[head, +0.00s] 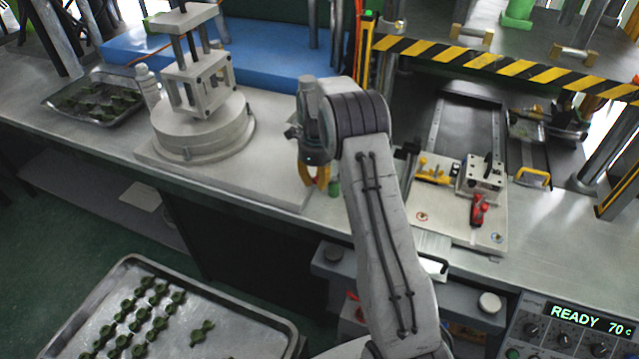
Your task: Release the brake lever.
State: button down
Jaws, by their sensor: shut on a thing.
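My gripper (314,178) points down over the right end of the pale grey slab that carries the round turntable. Its yellow fingers are shut, low by the slab's edge. A small green piece (334,188) shows just right of the fingertips, partly hidden by my arm; I take it for the visible part of the brake lever. The rest of what the fingers hold is hidden, and I cannot tell whether it rests on the slab.
The turntable (203,130) with its metal frame stands left of my gripper. A fixture plate (450,225) with a red clamp (479,210) lies to the right. A tray (270,333) of green pieces is at the lower left. A striped barrier (500,65) crosses the back right.

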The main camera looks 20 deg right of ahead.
jog(key=w+m, duration=0.1)
jog(key=m, duration=0.3)
jog(key=shift+w+d, duration=0.2)
jog(key=shift+w, duration=0.2)
jog(key=shift+w+d+f+m+p, duration=0.15)
jog(key=shift+w+m+p, duration=0.1)
jog(key=shift+m, duration=0.4)
jog(key=shift+w+d+r+m+p, duration=0.1)
jog(key=shift+w+m+p, duration=0.1)
jog(key=shift+m, duration=0.45)
jog(key=c, duration=1.1)
grip_release()
jog(key=shift+w, duration=0.1)
jog(key=shift+c, duration=0.2)
notch_tip(320, 180, up, 12)
